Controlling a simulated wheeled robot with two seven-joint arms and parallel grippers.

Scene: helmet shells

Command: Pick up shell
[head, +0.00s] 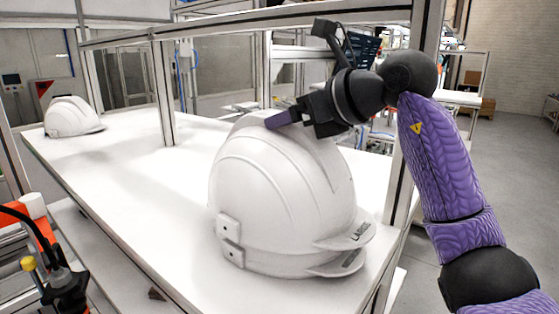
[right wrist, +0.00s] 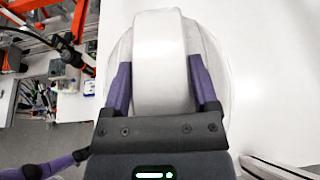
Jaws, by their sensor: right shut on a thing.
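A white helmet shell (head: 275,195) sits upright on the white table, its brim toward the lower right. My right gripper (head: 280,119) is at the top of this shell, reaching in from the right. In the right wrist view, the purple fingers of my right gripper (right wrist: 160,65) are on both sides of the raised centre ridge of the shell (right wrist: 160,40), shut on it. In the head view, only one finger shows clearly. A second white shell (head: 72,117) stands at the far left of the table. My left gripper is not in view.
The white table (head: 130,190) is clear between the two shells. Metal frame posts (head: 162,92) rise from the table, one behind the near shell at its right. Orange and black equipment (head: 40,240) stands at the lower left. Grey floor is open on the right.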

